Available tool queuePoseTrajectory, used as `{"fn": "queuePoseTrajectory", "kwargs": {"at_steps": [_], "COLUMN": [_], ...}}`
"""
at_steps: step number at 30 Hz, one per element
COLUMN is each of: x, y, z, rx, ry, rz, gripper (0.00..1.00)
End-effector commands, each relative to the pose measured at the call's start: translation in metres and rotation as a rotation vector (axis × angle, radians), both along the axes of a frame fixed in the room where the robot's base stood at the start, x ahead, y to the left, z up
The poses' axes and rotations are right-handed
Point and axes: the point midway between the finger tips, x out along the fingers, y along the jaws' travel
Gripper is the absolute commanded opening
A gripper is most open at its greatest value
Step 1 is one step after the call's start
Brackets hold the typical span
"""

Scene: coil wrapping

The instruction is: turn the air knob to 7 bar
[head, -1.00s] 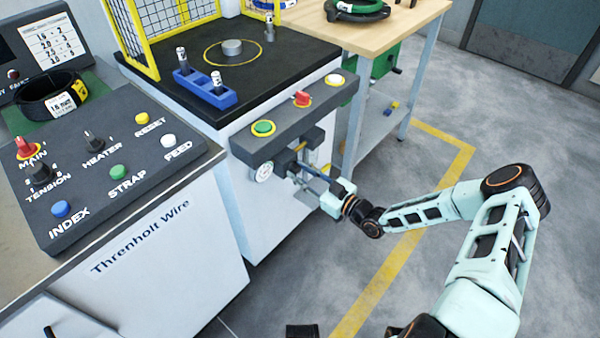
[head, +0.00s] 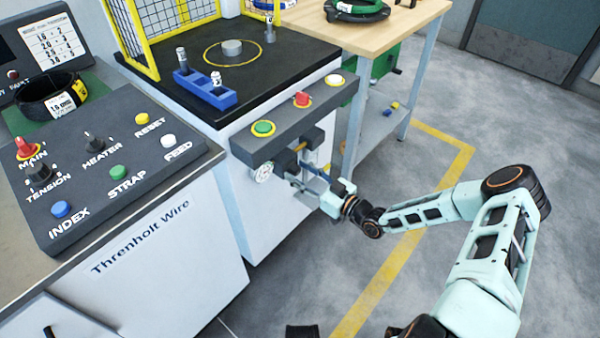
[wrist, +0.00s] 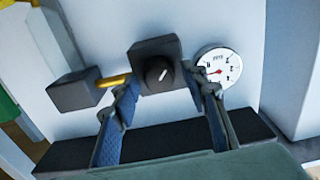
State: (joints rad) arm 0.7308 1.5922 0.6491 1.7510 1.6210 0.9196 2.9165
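The air knob (wrist: 158,72) is a small dark round knob with a pale pointer line, on a dark block (wrist: 145,48) on the white machine front. Right of it in the wrist view is a round white gauge (wrist: 218,62) with a red needle; its numbers are too small to read surely. The gauge also shows in the head view (head: 263,172). My gripper (wrist: 165,88) is open, one finger on each side of the knob in the picture, with visible gaps. It also shows in the head view (head: 305,180), below the button ledge; the knob is hard to make out there.
A dark ledge with green (head: 263,128), red (head: 302,99) and white (head: 334,80) buttons overhangs the knob area. A brass-coloured pipe (wrist: 114,80) joins the knob block to another dark block (wrist: 78,90). A control panel (head: 110,180) stands left. Floor at right is clear.

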Motion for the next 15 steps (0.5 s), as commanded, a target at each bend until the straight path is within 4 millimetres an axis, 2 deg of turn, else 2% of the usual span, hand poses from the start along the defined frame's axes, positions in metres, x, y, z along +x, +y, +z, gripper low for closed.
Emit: {"fn": "queuePoseTrajectory", "kwargs": {"at_steps": [9, 15], "x": [-0.001, -0.017], "y": [-0.003, -0.024], "z": [0.0, -0.001], "rx": [-0.001, -0.002], "ry": [0.0, 0.002], "rz": [-0.001, -0.003], "gripper": [0.43, 0.43]}}
